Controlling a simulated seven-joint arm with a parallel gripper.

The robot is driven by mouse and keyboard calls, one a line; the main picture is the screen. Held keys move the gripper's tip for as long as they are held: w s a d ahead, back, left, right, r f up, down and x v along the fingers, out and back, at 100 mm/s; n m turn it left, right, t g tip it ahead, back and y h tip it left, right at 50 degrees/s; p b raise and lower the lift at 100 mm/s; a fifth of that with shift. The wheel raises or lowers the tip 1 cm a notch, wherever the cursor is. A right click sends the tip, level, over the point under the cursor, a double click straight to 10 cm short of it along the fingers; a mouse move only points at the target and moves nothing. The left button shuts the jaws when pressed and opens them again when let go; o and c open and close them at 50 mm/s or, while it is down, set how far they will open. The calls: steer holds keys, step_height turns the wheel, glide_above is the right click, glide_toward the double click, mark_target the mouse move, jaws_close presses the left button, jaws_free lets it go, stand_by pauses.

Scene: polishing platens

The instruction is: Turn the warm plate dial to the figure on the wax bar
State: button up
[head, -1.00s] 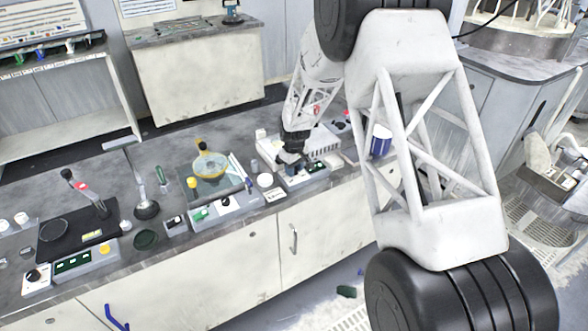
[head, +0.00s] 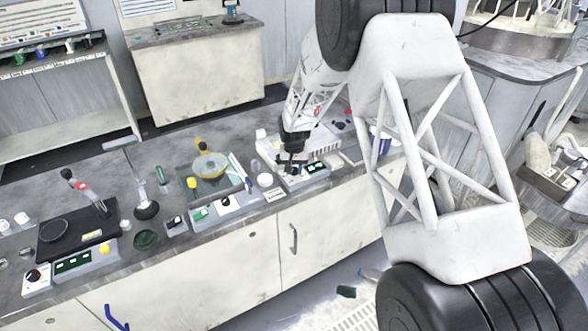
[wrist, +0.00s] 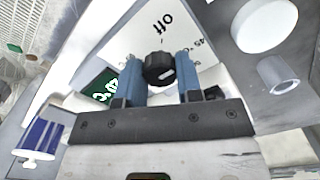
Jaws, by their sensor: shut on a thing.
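The black warm plate dial (wrist: 158,68) sits between the two blue fingers of my gripper (wrist: 160,73) in the wrist view. The gripper is shut on the dial. A pale pointer mark shows on the dial, and "off" is printed on the panel beside it. Other scale figures are small and partly hidden. A green display (wrist: 104,88) left of the fingers is partly covered, so its reading is unclear. In the head view my gripper (head: 291,167) is down at the front of the plate's control box (head: 308,182). I cannot pick out the wax bar or its figure.
Left of the gripper stand a white round lid (head: 265,180) and a unit with an amber dish (head: 210,165). A blue cylinder (wrist: 40,136) stands nearby, mostly behind my arm in the head view. Further left is another black-topped hot plate (head: 75,232).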

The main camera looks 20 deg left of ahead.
mark_target(294, 169)
steer(key=shift+m, duration=1.3)
steer(key=o, duration=0.9)
steer(key=shift+o, duration=0.2)
steer(key=shift+r, duration=3.95)
